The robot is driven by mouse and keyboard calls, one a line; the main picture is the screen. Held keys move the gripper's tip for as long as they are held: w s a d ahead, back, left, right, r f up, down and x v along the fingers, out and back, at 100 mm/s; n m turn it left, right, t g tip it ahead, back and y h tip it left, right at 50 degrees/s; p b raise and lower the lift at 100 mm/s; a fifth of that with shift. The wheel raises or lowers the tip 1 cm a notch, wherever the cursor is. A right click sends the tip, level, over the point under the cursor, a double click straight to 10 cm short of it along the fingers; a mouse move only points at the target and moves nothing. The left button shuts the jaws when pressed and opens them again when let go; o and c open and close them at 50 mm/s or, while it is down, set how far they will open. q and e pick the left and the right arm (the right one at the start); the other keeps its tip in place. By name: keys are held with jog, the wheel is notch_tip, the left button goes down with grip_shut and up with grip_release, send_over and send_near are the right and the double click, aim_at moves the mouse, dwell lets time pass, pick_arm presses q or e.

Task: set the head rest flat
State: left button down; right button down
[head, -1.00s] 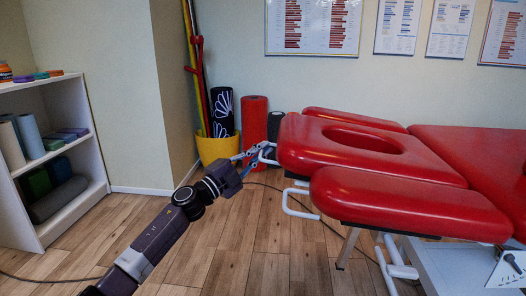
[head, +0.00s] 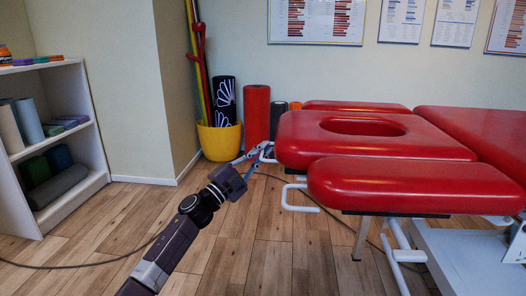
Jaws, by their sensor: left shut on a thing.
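The head rest (head: 300,138) is the red padded section with an oval face hole, at the left end of the red treatment table. In the head view it looks about level with the main pad (head: 470,130); a slight tilt is hard to judge. A white bar handle (head: 268,158) sticks out under its left end. My left gripper (head: 262,152) is at this handle and shut on it, its fingers small and partly hidden against the pad. My right gripper is not in view.
A red arm pad (head: 400,185) with a white loop handle (head: 299,208) juts out in front of the head rest. A yellow bucket (head: 220,141) and a red roller (head: 256,115) stand behind my gripper. A white shelf (head: 88,132) is at left. A cable crosses the floor.

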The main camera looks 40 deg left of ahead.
pick_arm(q)
jog(key=shift+f, duration=0.1)
dwell(0.3)
jog(key=c, duration=2.1)
grip_release()
jog(key=shift+s, duration=0.15)
jog(key=v, duration=1.1)
jog(key=shift+s, duration=0.4)
